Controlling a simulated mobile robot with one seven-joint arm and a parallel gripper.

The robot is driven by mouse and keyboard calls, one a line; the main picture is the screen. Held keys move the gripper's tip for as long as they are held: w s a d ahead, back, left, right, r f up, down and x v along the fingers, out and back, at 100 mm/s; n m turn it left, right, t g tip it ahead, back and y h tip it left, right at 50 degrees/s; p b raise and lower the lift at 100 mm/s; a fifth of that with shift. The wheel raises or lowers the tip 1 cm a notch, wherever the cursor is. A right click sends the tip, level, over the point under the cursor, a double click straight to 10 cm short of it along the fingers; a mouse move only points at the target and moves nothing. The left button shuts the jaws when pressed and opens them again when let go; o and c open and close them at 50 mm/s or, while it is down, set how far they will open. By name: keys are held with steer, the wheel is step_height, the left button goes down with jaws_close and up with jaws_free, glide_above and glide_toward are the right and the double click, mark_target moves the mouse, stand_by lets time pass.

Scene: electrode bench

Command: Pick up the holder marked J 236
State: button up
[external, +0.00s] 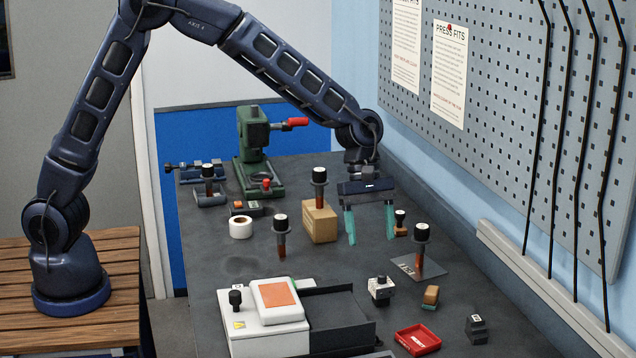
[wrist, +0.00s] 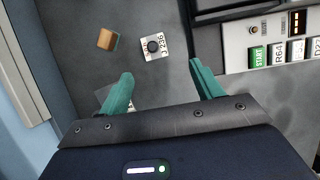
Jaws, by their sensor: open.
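The holder, a small pale block with a dark round knob on top, stands on the bench in the external view (external: 380,290). It also shows in the wrist view (wrist: 153,47), where its side label appears to read J 236. My gripper (external: 370,224) is open and empty, its teal fingers pointing down above the bench, farther back than the holder. In the wrist view the holder lies beyond the gap between my fingertips (wrist: 160,76), apart from both.
A brown-topped block (external: 431,296) stands beside the holder, with a red tray (external: 417,340) in front. A white machine (external: 270,335) with a dark section is on the left. A dark-topped post on a plate (external: 421,260) stands to the right.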

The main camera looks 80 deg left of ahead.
mark_target(382, 281)
steer(key=shift+n, duration=0.3)
steer(key=shift+w+x, duration=0.15)
steer(key=shift+x, duration=1.95)
steer(key=shift+w+x, duration=0.2)
steer(key=shift+x, duration=1.85)
steer(key=shift+w+x, duration=0.15)
steer(key=shift+x, duration=1.95)
steer(key=shift+r, duration=0.1)
steer(key=c, duration=1.3)
